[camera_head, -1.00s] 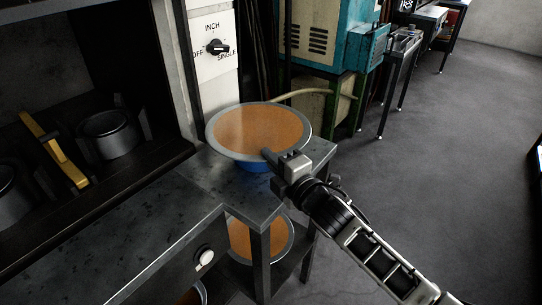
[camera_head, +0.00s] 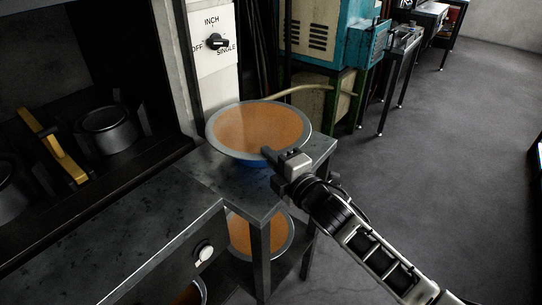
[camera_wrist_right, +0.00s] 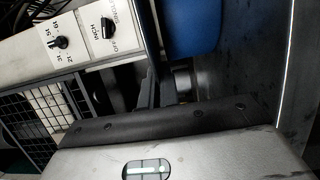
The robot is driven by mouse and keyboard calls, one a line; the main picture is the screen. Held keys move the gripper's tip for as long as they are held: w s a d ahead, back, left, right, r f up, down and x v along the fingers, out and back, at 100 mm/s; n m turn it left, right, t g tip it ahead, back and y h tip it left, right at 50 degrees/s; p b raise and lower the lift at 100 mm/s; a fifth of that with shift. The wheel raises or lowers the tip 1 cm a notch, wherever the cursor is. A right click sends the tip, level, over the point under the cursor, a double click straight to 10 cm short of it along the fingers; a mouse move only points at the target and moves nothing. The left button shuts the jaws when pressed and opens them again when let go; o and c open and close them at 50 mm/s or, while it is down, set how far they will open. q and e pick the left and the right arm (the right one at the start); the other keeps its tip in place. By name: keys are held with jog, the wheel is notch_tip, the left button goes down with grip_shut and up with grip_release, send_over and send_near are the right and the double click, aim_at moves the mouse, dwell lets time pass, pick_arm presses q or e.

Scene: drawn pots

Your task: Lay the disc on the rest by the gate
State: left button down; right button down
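A round orange-brown face with a wide grey rim (camera_head: 228,133) sits above a blue base on a small grey table; I cannot tell whether it is the disc or a bowl. My right gripper (camera_head: 268,155) is at its near right rim, one finger lying over the rim. The other finger is hidden, so I cannot tell whether the rim is clamped. In the right wrist view the dark fingers (camera_wrist_right: 163,90) point up towards the blue base (camera_wrist_right: 190,25). I cannot pick out the rest or the gate for sure. My left gripper is not in view.
A dark machine opening at left holds a black round fitting (camera_head: 108,130) and a yellow bar (camera_head: 55,147). A switch panel (camera_head: 214,45) stands behind the table (camera_head: 265,195). Another orange-brown round (camera_head: 257,238) is below. The floor (camera_head: 450,150) at right is clear.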

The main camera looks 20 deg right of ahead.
jog(key=shift+f, duration=0.3)
jog(key=c, duration=1.6)
grip_release()
jog(key=shift+o, duration=0.2)
jog(key=shift+f, duration=0.1)
jog(key=b+v, duration=0.2)
jog(key=v, duration=1.4)
